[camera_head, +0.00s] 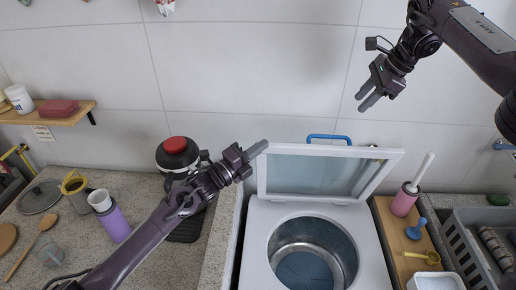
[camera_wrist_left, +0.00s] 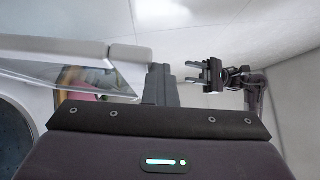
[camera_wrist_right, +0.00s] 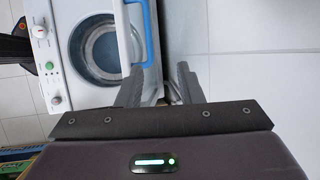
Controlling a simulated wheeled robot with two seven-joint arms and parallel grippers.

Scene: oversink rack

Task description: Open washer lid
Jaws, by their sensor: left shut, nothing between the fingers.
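The white washer (camera_head: 257,238) stands at the middle right with its round metal drum (camera_head: 312,250) uncovered. Its lid (camera_head: 325,176), a white frame with a clear panel, stands raised at the back near the wall. A blue handle (camera_head: 328,139) is on the lid's top edge. My left gripper (camera_head: 257,149) is shut and empty at the lid's upper left corner; I cannot tell whether it touches. The left wrist view shows the lid (camera_wrist_left: 50,48) beside its fingers (camera_wrist_left: 163,86). My right gripper (camera_head: 368,96) is open and empty, above and right of the lid.
A red-topped black appliance (camera_head: 176,153) and a purple cup (camera_head: 114,222) stand on the left counter. Right of the washer, a wooden board (camera_head: 385,215) holds a pink brush holder (camera_head: 404,201). A grey rack (camera_head: 462,262) is at far right. The wall is close behind the lid.

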